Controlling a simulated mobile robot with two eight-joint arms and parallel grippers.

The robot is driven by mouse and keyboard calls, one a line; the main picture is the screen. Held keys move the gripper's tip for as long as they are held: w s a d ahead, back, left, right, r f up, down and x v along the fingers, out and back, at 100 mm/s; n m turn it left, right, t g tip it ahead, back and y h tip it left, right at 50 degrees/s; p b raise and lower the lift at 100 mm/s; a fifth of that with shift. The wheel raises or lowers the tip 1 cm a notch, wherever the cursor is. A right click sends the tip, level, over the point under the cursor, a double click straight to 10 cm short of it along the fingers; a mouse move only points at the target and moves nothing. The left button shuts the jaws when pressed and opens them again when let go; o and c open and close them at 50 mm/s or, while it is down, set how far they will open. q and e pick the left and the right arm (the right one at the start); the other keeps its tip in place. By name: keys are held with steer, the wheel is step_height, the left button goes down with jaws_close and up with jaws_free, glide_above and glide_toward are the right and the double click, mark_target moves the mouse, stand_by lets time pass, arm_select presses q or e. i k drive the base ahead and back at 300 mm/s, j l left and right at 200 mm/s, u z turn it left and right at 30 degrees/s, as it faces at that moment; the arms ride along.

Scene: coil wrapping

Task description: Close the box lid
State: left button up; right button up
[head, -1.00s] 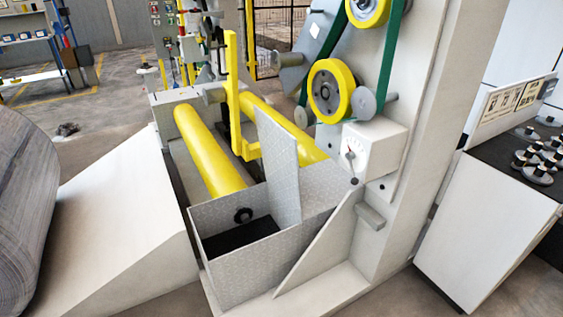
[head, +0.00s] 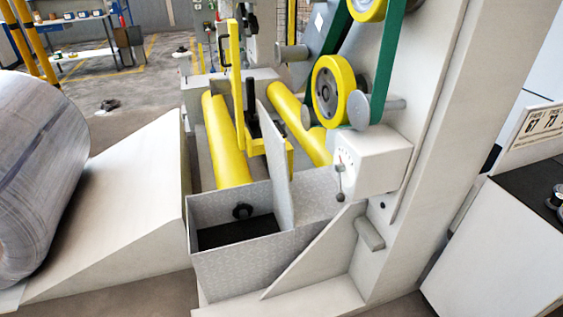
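A grey metal box (head: 262,257) with a patterned surface stands at the front of the machine in the head view. Its left part is open and shows a dark inside with a round black knob on the back wall. The lid (head: 275,163), a grey patterned plate, stands up steeply from the middle of the box. The right part of the box top is a flat grey surface. Neither of my grippers is in view.
Yellow rollers (head: 226,142) and a yellow upright bar (head: 234,75) stand behind the box. A white gauge housing (head: 371,160) juts out to its right. A large wrapped coil (head: 38,170) and white ramp (head: 120,220) are at left. A dark-topped counter (head: 520,210) is at right.

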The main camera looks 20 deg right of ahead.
mark_target(274, 143)
steer(key=l+u, duration=0.25)
steer(key=l, duration=0.8)
steer(key=l+u, duration=0.15)
steer(key=l, duration=0.95)
steer(key=i, duration=0.05)
